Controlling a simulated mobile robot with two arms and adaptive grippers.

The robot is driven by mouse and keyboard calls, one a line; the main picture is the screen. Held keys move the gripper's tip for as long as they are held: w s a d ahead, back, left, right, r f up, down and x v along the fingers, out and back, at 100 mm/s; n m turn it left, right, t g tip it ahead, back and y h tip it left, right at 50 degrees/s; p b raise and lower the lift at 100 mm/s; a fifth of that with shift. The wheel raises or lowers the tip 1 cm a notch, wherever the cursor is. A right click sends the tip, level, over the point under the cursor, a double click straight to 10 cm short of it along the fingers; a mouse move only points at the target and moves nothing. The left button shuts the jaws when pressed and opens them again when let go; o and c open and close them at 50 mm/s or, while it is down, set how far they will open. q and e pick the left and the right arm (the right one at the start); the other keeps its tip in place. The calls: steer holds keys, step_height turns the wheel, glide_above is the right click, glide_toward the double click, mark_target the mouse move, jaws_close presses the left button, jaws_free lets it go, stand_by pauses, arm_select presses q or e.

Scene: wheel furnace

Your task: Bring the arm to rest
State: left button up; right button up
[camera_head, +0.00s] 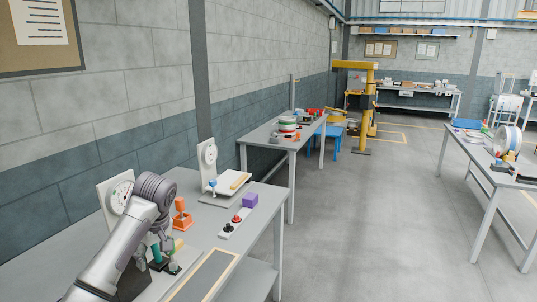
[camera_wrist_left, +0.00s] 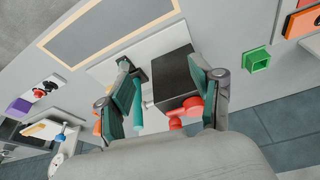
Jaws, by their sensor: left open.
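My left arm comes in from the lower left in the head view, and its gripper (camera_head: 165,258) points down over the near workbench (camera_head: 205,218). In the left wrist view the two dark green fingers of the gripper (camera_wrist_left: 160,105) stand wide apart. A teal handle (camera_wrist_left: 137,104), a black box (camera_wrist_left: 176,74) and a red knob (camera_wrist_left: 190,110) show between or beyond the fingers. I see nothing clamped; whether a finger touches the teal handle or red knob is unclear. My right gripper is in neither view.
An orange-based lever (camera_head: 181,215), a red-button box (camera_head: 235,224), a purple block (camera_head: 250,200) and dial gauges (camera_head: 209,154) stand near the arm. The wrist view shows a green square socket (camera_wrist_left: 257,62). The floor (camera_head: 370,220) right of the bench is clear.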

arm_select(q)
steer(key=s+d+f+m+h, duration=0.1)
steer(key=s+d+f+m, duration=0.3)
steer(key=s+f, duration=0.45)
steer(key=s+d+f+m+h, duration=0.1)
steer(key=s+d+f+m, duration=0.35)
steer(key=s+f, duration=0.45)
steer(key=s+f+m+t+h, duration=0.15)
steer(key=s+m, duration=0.35)
steer(key=s, duration=1.7)
step_height(320, 180, down, 27)
steer(key=s+g, duration=0.1)
steer(key=s+a+f+g+b, duration=0.1)
steer(key=s+a+f, duration=0.2)
steer(key=s+f, duration=1.3)
steer(key=shift+s+f, duration=0.35)
steer(key=shift+s, duration=0.2)
